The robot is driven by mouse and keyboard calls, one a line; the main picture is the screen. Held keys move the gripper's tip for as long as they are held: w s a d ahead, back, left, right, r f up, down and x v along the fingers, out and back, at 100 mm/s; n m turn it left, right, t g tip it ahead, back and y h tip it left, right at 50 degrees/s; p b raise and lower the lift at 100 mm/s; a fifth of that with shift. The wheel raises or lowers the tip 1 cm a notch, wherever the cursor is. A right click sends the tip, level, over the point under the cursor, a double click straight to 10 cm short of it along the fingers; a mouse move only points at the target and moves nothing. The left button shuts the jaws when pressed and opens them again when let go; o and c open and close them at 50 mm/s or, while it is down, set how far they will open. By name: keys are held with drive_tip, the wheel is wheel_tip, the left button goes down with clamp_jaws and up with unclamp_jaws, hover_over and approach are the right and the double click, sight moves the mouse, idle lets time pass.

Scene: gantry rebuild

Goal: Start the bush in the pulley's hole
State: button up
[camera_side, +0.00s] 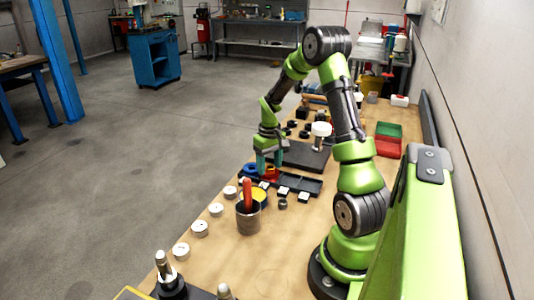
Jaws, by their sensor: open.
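My gripper (268,167) points down with open jaws, over the end of a long black tray (308,186). A small red part (272,173) shows just beside the fingertips; I cannot tell whether they touch it. I cannot make out for certain which small part is the bush or which is the pulley, and the hole is not visible at this size. Small light and dark pieces (283,191) lie along the tray. A white round-topped piece (321,129) stands by a flat black plate (306,156) behind the gripper.
A dark cup with a red-orange handle (247,197) stands in front of a yellow round thing (261,194). Several white discs (199,228) line the table's left edge. Green (389,130) and red (388,147) bins sit at right. The front middle of the wooden table (265,262) is clear.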

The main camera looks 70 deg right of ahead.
wheel_tip(320, 180, up, 17)
idle(0.5)
idle(0.4)
drive_tip(key=s+a+r+t, duration=0.1)
drive_tip(key=s+a+t, duration=0.1)
drive_tip(key=a, duration=0.8)
drive_tip(key=s+a+r+n+t+y, duration=0.1)
drive_tip(key=s+a+t, duration=0.1)
drive_tip(key=a, duration=0.9)
drive_tip(key=s+a+r+n+t+y, duration=0.1)
drive_tip(key=s+a+r+t, duration=0.1)
drive_tip(key=a, duration=0.9)
drive_tip(key=shift+s+t, duration=0.35)
drive_tip(key=shift+t, duration=0.35)
